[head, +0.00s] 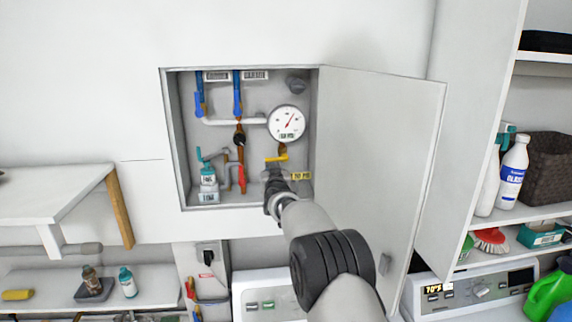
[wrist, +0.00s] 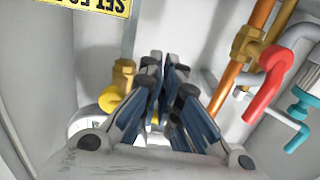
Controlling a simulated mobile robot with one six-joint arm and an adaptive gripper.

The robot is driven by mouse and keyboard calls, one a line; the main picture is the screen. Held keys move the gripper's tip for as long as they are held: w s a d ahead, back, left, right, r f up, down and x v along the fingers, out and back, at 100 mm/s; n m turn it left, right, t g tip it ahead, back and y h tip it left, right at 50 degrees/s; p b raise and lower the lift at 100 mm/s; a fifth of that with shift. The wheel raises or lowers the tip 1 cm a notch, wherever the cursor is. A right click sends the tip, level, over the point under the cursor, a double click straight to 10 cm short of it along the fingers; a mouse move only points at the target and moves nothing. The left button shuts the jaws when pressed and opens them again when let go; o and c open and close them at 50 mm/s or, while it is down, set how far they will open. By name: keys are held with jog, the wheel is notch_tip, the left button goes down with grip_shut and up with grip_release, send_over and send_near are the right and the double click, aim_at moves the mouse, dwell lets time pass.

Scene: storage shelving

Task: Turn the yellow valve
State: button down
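The yellow valve handle (head: 277,157) sits on brass piping below the gauge, inside the open wall cabinet. In the wrist view the yellow handle (wrist: 110,103) shows left of my fingers, below its brass fitting. A small piece of yellow also shows between the fingers, low down. My gripper (head: 273,182) is inside the cabinet opening, just below the handle in the head view. In the wrist view my gripper (wrist: 166,72) has its two fingers a little apart, with a narrow gap. The left finger hides part of the handle; contact cannot be told.
A red lever (wrist: 267,86) on a copper pipe and a teal lever (wrist: 298,130) are right of my fingers. The round gauge (head: 287,123) is above the yellow handle. The cabinet door (head: 378,150) stands open at right, near my arm. A yellow label (head: 300,176) is close by.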

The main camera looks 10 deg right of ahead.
jog(key=shift+a+r+t+b, duration=0.2)
jog(key=shift+r+t+b, duration=0.1)
jog(key=shift+r, duration=1.05)
jog(key=shift+s+a+f+b, duration=0.1)
jog(key=shift+s+f+b, duration=0.3)
jog(key=shift+b, duration=0.7)
jog(key=s+f+b, duration=0.1)
jog(key=s+b, duration=0.8)
jog(key=shift+s+f, duration=0.15)
jog(key=shift+f, duration=0.05)
jog(key=shift+s, duration=0.1)
